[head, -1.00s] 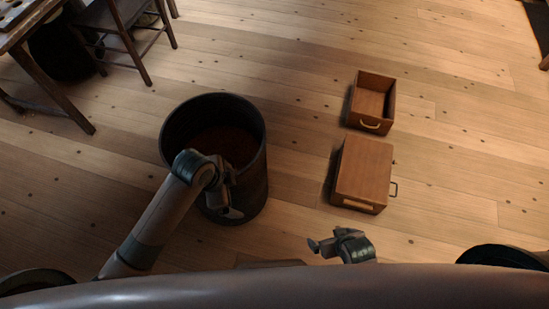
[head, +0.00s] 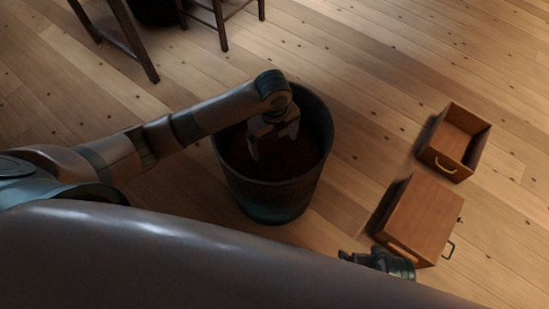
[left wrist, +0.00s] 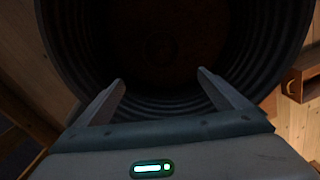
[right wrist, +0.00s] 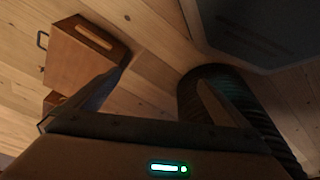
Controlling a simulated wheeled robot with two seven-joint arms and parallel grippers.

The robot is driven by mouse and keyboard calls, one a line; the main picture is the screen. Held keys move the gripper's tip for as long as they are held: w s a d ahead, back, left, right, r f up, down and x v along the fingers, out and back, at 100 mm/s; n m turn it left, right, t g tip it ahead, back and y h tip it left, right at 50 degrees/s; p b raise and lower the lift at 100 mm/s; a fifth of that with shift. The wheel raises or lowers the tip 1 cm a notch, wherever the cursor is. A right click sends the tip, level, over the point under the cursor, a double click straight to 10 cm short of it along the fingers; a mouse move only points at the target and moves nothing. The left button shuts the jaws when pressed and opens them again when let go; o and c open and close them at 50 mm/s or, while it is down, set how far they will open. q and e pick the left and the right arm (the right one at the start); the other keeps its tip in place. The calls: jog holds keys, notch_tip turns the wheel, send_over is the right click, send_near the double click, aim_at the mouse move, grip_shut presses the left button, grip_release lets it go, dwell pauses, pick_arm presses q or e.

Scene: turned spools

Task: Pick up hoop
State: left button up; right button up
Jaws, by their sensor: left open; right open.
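I cannot make out a hoop in any view. My left gripper (head: 272,146) is open and points down over the mouth of a dark ribbed bin (head: 270,203). In the left wrist view, its two fingers (left wrist: 161,78) are apart with nothing between them, and the bin's ribbed wall (left wrist: 75,45) surrounds a very dark inside. The brown bottom (head: 275,158) shows dimly in the head view. My right gripper (head: 378,262) is low at the front right; its fingers (right wrist: 160,77) are open and empty.
A closed wooden box with a handle (head: 422,215) lies right of the bin, beside my right gripper. An open wooden drawer (head: 455,140) stands behind it. Dark wooden furniture legs (head: 218,22) stand at the back left. The plank floor between is clear.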

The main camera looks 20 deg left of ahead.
pick_arm(q)
jog(key=shift+w+a+f, duration=0.2)
jog(key=shift+w, duration=0.35)
pick_arm(e)
jog(key=shift+w+r, duration=0.1)
jog(key=shift+r, duration=0.35)
pick_arm(q)
notch_tip(320, 180, down, 12)
jog(key=shift+f+b, duration=0.15)
jog(key=shift+b, duration=0.85)
pick_arm(e)
jog(key=v, duration=0.5)
jog(key=shift+w+a, duration=0.15)
jog(key=shift+w, duration=0.05)
